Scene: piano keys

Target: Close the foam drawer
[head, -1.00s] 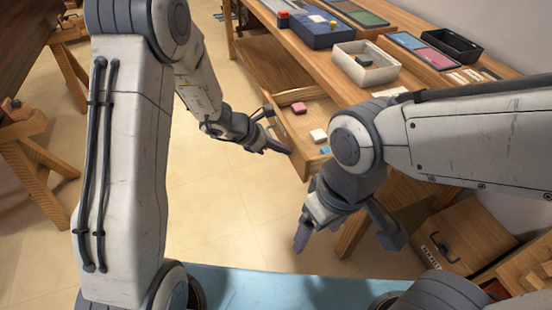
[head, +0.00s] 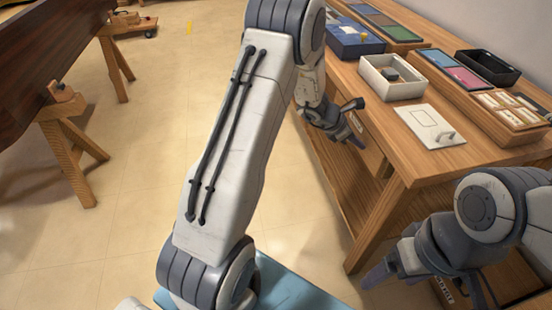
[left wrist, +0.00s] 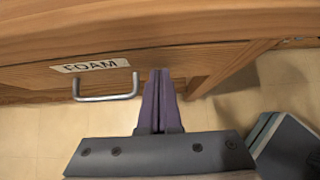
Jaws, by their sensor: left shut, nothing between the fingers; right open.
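The foam drawer (left wrist: 185,62) has a wooden front with a "FOAM" label (left wrist: 90,66) and a metal bar handle (left wrist: 105,97), seen in the left wrist view. Its front sits under the table's edge and looks flush or nearly flush; a small gap cannot be ruled out. No drawer interior shows. My left gripper (left wrist: 157,100) is shut and empty, its fingertips at the drawer front just right of the handle; contact is unclear. In the head view my left gripper (head: 350,132) is at the table's front side. My right gripper (head: 432,280) is open and empty, lower right.
The wooden table (head: 400,150) carries a white box (head: 392,78), a white plate with a handle (head: 430,126), a black tray (head: 488,68) and a blue case (head: 355,38). A trestle (head: 75,150) stands at the left. The floor between is clear.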

